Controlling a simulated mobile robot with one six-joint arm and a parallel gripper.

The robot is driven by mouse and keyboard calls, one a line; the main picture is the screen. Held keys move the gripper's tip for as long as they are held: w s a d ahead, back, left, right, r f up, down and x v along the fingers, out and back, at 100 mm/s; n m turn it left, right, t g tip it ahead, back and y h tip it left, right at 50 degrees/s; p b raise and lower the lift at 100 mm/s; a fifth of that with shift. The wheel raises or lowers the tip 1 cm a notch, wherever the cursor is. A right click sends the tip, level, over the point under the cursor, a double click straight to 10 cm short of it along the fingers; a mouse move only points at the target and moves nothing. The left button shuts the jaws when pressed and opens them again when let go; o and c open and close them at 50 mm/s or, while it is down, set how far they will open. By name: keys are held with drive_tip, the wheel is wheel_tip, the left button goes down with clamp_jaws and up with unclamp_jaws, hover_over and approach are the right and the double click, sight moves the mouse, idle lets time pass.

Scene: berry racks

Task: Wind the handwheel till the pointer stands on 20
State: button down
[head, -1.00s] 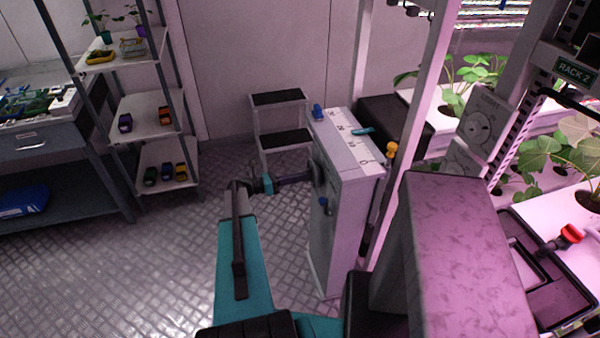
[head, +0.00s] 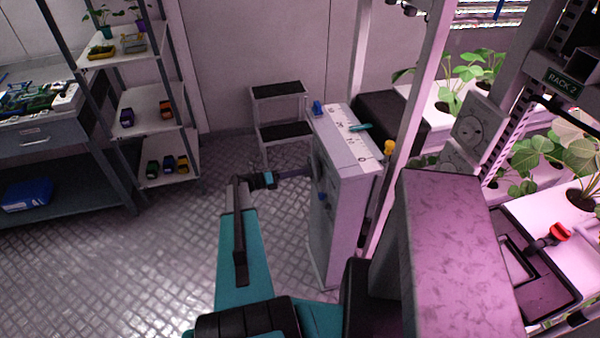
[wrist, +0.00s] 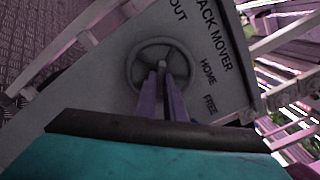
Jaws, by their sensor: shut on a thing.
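The rack mover cabinet (head: 345,210) stands in the middle of the head view. On its top a white scale strip (head: 345,122) carries small marks, with 0 at the near end. A teal pointer (head: 360,127) lies across the strip partway along; the figure beside it is too small to read surely. In the wrist view the grey spoked handwheel (wrist: 136,80) is on the cabinet's front face. My gripper (wrist: 162,75), with purple fingers, is shut on the handwheel's knob (wrist: 161,64). In the head view my gripper (head: 305,173) meets the cabinet's left side, and the wheel is mostly hidden.
The floor between is clear. Plant racks are at right.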

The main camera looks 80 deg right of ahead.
drive_tip(key=shift+a+f, duration=0.1)
drive_tip(key=c, duration=1.8)
unclamp_jaws()
drive_tip(key=shift+c, duration=0.2)
drive_tip(key=b+v, duration=0.4)
drive_tip(key=v, duration=0.9)
drive_tip(key=shift+w, duration=0.35)
drive_tip(key=shift+a, duration=0.1)
